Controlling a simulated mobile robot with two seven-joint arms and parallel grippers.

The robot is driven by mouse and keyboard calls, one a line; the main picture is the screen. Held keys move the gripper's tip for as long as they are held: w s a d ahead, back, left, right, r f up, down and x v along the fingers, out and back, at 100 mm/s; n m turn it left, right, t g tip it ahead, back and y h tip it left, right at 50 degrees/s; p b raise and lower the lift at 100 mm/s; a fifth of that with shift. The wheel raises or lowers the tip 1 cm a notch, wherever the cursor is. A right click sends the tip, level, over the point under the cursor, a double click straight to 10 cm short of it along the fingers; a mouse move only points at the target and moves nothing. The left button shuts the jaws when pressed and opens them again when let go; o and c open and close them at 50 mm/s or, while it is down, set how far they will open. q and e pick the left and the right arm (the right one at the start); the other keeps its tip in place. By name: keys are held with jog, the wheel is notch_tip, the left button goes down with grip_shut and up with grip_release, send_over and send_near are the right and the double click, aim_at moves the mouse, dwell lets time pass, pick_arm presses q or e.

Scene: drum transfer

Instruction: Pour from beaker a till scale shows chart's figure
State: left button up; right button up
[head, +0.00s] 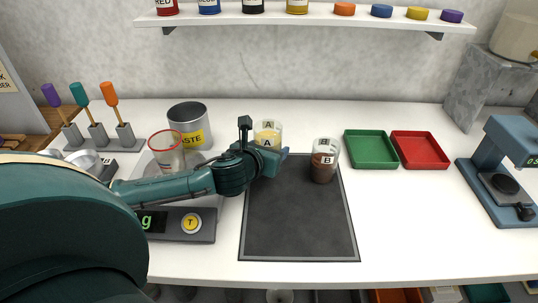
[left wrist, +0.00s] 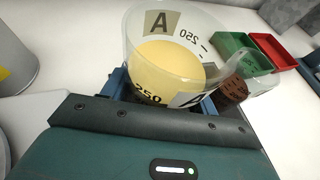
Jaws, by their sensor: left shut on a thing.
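Beaker A (head: 268,130) holds a pale yellow content and stands upright near the back left corner of the dark mat. My left gripper (head: 278,160) is shut on beaker A; in the left wrist view the beaker (left wrist: 165,65) sits between the blue fingers. Beaker B (head: 324,160), with brown content, stands to its right on the mat. The scale (head: 185,225) is at the left, with a red-rimmed clear vessel (head: 166,148) on it. My arm hides most of its display; only a green "g" shows. The chart's figure cannot be read. My right gripper is out of view.
A grey waste bin (head: 188,122) stands behind the scale. Green (head: 371,148) and red (head: 420,150) trays lie to the right, and a blue press-like device (head: 500,170) is at far right. The front of the mat (head: 298,225) is clear.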

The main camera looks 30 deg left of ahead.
aim_at(273, 130)
pick_arm(q)
jog(key=shift+r, duration=2.5)
